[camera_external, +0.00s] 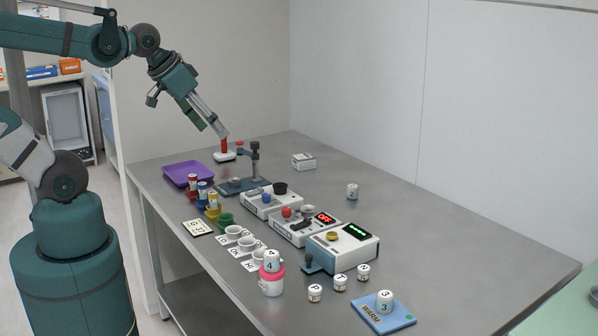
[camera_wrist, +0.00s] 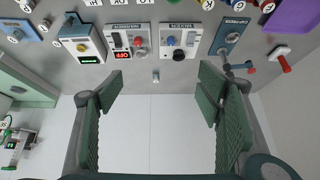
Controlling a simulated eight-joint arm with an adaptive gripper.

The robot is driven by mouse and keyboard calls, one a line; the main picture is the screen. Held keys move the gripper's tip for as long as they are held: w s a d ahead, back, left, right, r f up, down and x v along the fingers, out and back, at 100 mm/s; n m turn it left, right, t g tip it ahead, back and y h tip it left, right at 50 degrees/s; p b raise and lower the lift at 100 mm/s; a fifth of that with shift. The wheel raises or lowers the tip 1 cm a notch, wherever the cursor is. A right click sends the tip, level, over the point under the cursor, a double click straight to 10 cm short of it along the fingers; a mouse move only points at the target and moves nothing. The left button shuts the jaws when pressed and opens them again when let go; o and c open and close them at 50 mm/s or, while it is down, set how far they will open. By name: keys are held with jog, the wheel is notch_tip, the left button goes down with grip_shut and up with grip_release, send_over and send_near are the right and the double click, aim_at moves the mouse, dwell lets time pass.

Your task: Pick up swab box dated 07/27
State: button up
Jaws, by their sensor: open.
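A small white box (camera_external: 303,161) with dark print lies on the table near the back wall in the external view. It may be the swab box, but its date is too small to read. I cannot make it out in the wrist view, where the right finger covers part of the scene. My gripper (camera_external: 214,127) is in the air over the far left part of the table, left of and above the box. In the wrist view my gripper (camera_wrist: 161,88) is open, with nothing between its fingers.
A stand (camera_external: 255,165), a red-handled item (camera_external: 224,148) and a purple tray (camera_external: 187,174) are to the left. White devices (camera_external: 342,246) line the middle. The table between box and back wall is clear.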

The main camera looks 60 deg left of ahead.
jog(key=w+a+r+m, duration=0.2)
jog(key=w+r, duration=0.1)
jog(key=w, duration=0.4)
jog(key=m+g+p, duration=0.2)
jog(key=m+g, duration=0.5)
jog(key=m, duration=1)
send_over(304, 156)
jog(key=f, duration=2.4)
jog(key=shift+s+d+f, duration=0.15)
jog(key=shift+d+f, duration=0.05)
jog(key=shift+a+f, duration=0.2)
jog(key=shift+f, duration=0.2)
jog(key=shift+f, duration=0.1)
jog(key=shift+f, duration=1.2)
